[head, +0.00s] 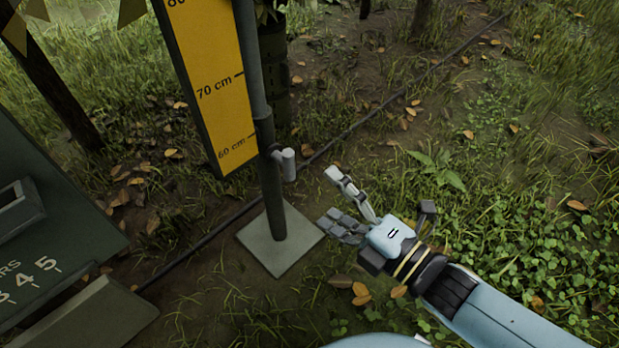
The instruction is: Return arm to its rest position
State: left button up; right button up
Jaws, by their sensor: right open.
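My right arm (492,309) comes in from the lower right in the head view. Its gripper (329,198) is open and empty, with its fingers spread toward the left. The gripper shows just right of the post's square base plate (257,250), over the grassy ground. I cannot tell how high above the ground it is. My left gripper is not in view.
A dark post (272,190) with a yellow height board (213,84) stands left of the gripper. A dark green box with numbers (45,225) is at the left edge. A thin dark hose or cable (345,128) crosses the ground. Leafy ground at right is clear.

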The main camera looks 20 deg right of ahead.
jog(key=shift+v, duration=0.9)
